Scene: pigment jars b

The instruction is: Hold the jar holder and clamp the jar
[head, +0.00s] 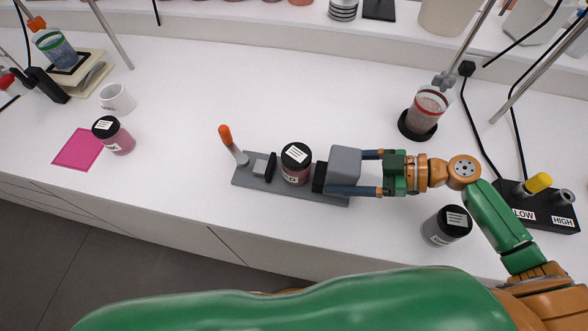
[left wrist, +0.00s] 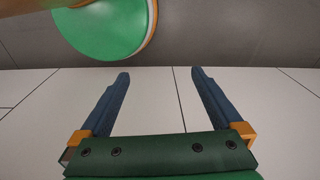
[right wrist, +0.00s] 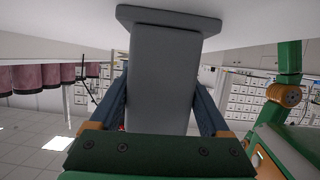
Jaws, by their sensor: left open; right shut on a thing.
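The jar holder (head: 246,181) is a grey base plate on the bench. It has an orange-tipped lever (head: 232,144), a small clamp block (head: 265,165) and a grey upright body (head: 345,164) with a black pad. A pink jar (head: 295,164) with a black labelled lid stands upright on the plate, between the clamp block and the pad. My right gripper (head: 371,172) is shut on the grey body, which fills the space between its fingers in the right wrist view (right wrist: 164,80).
Another pink jar (head: 113,136) stands by a pink mat (head: 78,150) and a white cup (head: 117,99) at left. A grey jar (head: 446,226) stands near my right arm. A red-rimmed beaker (head: 427,107) and a switch box (head: 540,206) are at right.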

